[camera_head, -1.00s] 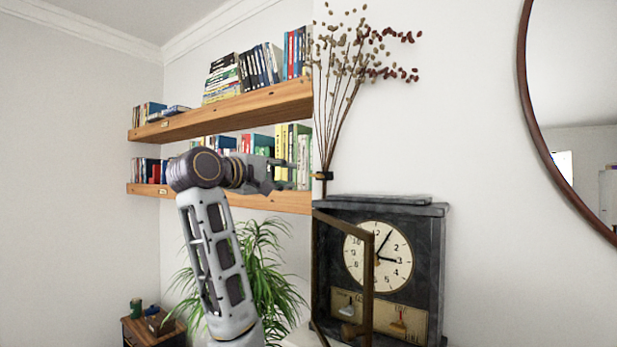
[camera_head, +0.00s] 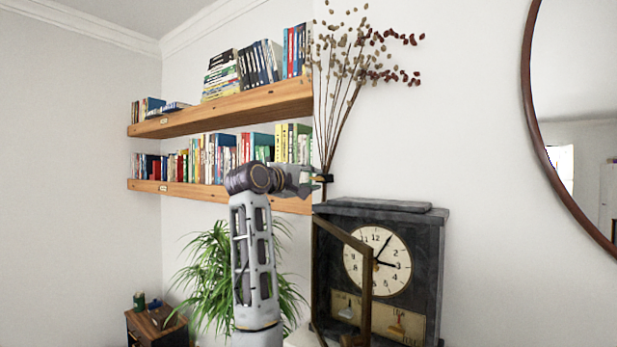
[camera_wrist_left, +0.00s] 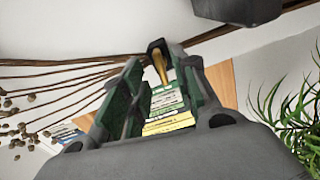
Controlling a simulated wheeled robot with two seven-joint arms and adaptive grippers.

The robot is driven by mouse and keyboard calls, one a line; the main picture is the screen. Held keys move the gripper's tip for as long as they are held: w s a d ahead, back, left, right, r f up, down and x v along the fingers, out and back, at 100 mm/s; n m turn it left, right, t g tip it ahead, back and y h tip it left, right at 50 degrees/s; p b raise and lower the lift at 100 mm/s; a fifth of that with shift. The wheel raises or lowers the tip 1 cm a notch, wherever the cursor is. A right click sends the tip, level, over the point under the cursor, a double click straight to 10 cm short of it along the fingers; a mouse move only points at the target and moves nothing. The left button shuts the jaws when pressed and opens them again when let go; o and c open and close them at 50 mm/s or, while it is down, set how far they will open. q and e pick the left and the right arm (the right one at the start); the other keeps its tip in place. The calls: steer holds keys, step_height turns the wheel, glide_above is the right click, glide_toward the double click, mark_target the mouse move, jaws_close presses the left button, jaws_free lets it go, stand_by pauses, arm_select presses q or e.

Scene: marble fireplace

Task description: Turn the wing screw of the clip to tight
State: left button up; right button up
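The clip (camera_head: 328,178) is a small dark band around the dried stems above the clock. In the left wrist view a brass wing screw (camera_wrist_left: 160,66) sticks out from the dark clip, between the tips of my left gripper (camera_wrist_left: 163,68). The two fingers, with green inner pads, stand apart, and book spines show through the gap. Whether a pad touches the screw I cannot tell. In the head view my left gripper (camera_head: 308,179) reaches the clip from the left and hides the screw. My right gripper is in neither view.
Just below the clip stands a dark clock (camera_head: 430,265) with its framed door (camera_head: 367,290) swung open. Wooden shelves with books (camera_head: 220,108) are behind my left arm, and a green plant (camera_head: 208,275) is lower. A round mirror (camera_head: 575,110) hangs at right.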

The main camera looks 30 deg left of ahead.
arm_select(q)
steer(key=shift+w+d, duration=0.1)
steer(key=shift+w, duration=0.55)
jaws_close()
